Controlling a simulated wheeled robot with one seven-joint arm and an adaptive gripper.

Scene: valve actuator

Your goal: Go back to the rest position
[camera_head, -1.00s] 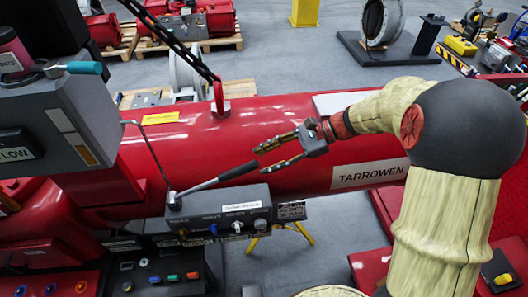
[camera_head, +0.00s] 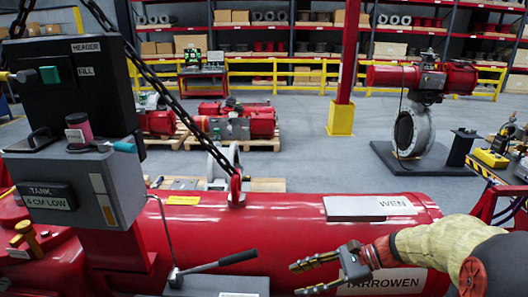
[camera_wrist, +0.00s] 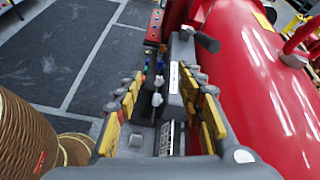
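My gripper (camera_head: 318,272) is at the lower right of the head view, in front of the red cylinder (camera_head: 300,212). Its two fingers are spread with nothing between them. In the wrist view my gripper (camera_wrist: 160,112) also shows with its fingers apart. A lever with a dark handle (camera_head: 238,257) stands left of the fingertips, apart from them. The lever's handle also shows in the wrist view (camera_wrist: 208,42). Beyond the fingers in the wrist view is a grey control box (camera_wrist: 184,50) with several coloured knobs.
A chain (camera_head: 190,118) runs down to a red lifting eye (camera_head: 236,190) on the cylinder. A red post (camera_head: 346,60) with a yellow base stands behind. Grey floor (camera_head: 310,160) lies open beyond the cylinder.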

